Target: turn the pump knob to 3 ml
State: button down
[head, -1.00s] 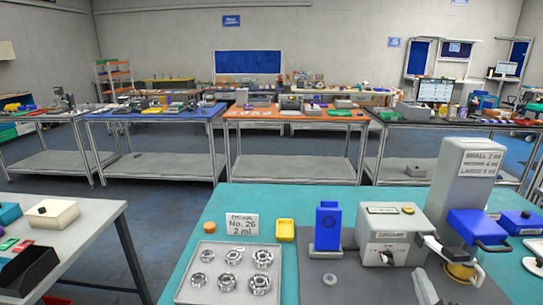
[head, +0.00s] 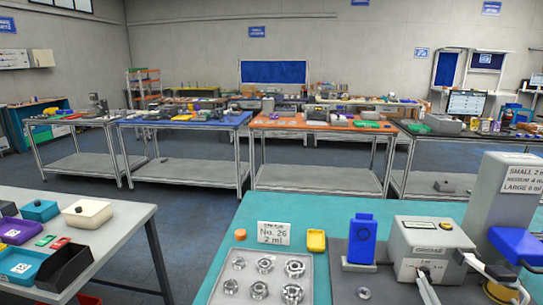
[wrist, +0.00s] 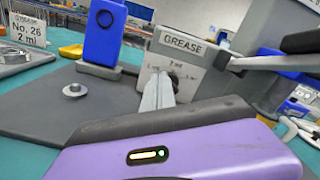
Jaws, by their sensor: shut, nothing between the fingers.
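The grease pump (head: 405,237) is a light grey box with a "GREASE" label on its front, at the right of the teal bench. It also shows in the wrist view (wrist: 195,58). Its dark knob (wrist: 173,77) sits low on the front face, partly hidden behind my fingers. The small print above the knob is too blurred to read surely. My gripper (wrist: 160,88) is shut and empty, its fingertips pointing at the knob; whether they touch it I cannot tell. In the head view the fingers (head: 425,285) show below the pump front.
A card (head: 273,233) reads "No. 26 2 ml" behind a tray (head: 225,291) of several metal bearings. A blue device (head: 362,240) stands left of the pump. A tall grey block (head: 505,190) with a size sign stands to the right. A small metal part (wrist: 74,90) lies nearby.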

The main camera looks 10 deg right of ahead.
jog(key=shift+x, duration=1.25)
jog(key=shift+d+f, duration=0.1)
jog(key=shift+s+d, duration=0.1)
jog(key=shift+d, duration=0.1)
jog(key=shift+s+d+r+p, duration=0.1)
jog(key=shift+d+r+p, duration=0.15)
jog(key=shift+r+p, duration=0.2)
jog(key=shift+d, duration=0.15)
jog(key=shift+s+d+r+p, duration=0.1)
jog(key=shift+s+d+p, duration=0.05)
jog(key=shift+d+p, duration=0.2)
jog(key=shift+d, duration=0.15)
jog(key=shift+r, duration=0.25)
